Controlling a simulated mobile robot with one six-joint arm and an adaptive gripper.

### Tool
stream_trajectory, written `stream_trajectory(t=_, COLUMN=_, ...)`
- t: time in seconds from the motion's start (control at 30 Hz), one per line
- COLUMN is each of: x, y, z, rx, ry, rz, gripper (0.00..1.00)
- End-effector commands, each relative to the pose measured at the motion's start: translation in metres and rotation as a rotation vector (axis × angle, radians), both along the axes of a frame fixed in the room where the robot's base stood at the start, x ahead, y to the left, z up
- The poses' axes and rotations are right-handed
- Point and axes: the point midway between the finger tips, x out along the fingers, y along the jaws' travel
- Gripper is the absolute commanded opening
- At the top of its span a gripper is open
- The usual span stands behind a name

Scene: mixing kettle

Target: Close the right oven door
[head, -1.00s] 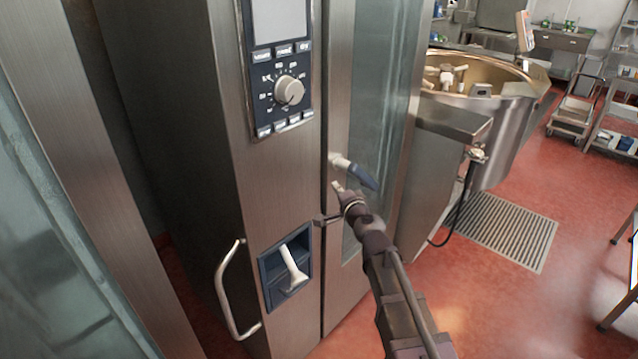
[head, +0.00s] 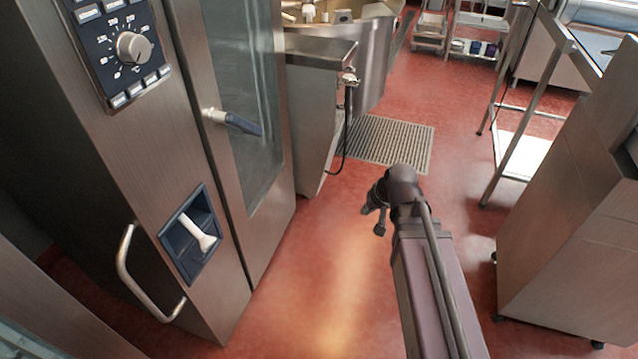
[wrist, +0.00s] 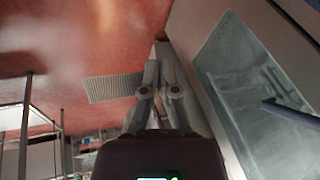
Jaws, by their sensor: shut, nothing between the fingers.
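The right oven door (head: 250,210) is a steel-framed door with a tall glass window (head: 240,70) and a blue-and-white handle (head: 235,122). It stands beside the control panel, looking about in line with it; I cannot tell if a small gap is left at the seam. My gripper (head: 374,218) is to the right of the door, over the red floor, apart from the handle. In the wrist view its fingers (wrist: 160,95) are together with nothing between them. The door's window (wrist: 250,95) and handle (wrist: 292,113) show at the right there.
The control panel has a round knob (head: 134,46); below it is a recessed white lever (head: 198,233). A curved handle (head: 128,270) is at lower left. The mixing kettle (head: 345,50) and a floor grate (head: 385,143) are behind. A steel cabinet (head: 575,240) stands at right. Red floor between is clear.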

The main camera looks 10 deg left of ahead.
Motion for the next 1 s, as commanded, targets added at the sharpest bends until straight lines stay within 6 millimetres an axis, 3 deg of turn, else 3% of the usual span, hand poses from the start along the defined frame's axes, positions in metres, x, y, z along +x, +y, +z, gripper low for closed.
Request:
stream_trajectory(t=0.03, x=-0.011, y=-0.025, z=-0.004, rx=-0.051, ry=0.038, rz=-0.016, gripper=0.00)
stream_trajectory(t=0.1, x=-0.025, y=-0.056, z=-0.010, rx=-0.120, ry=0.093, rz=-0.033, gripper=0.00)
stream_trajectory(t=0.3, x=-0.057, y=-0.118, z=-0.016, rx=-0.263, ry=0.221, rz=-0.083, gripper=0.00)
stream_trajectory(t=0.5, x=-0.071, y=-0.139, z=-0.016, rx=-0.317, ry=0.276, rz=-0.106, gripper=0.00)
stream_trajectory(t=0.77, x=-0.072, y=-0.140, z=-0.016, rx=-0.320, ry=0.280, rz=-0.107, gripper=0.00)
stream_trajectory(t=0.83, x=-0.072, y=-0.140, z=-0.016, rx=-0.320, ry=0.280, rz=-0.107, gripper=0.15)
stream_trajectory(t=0.97, x=-0.072, y=-0.140, z=-0.016, rx=-0.319, ry=0.279, rz=-0.106, gripper=0.53)
stream_trajectory(t=1.0, x=-0.072, y=-0.140, z=-0.016, rx=-0.319, ry=0.279, rz=-0.106, gripper=0.57)
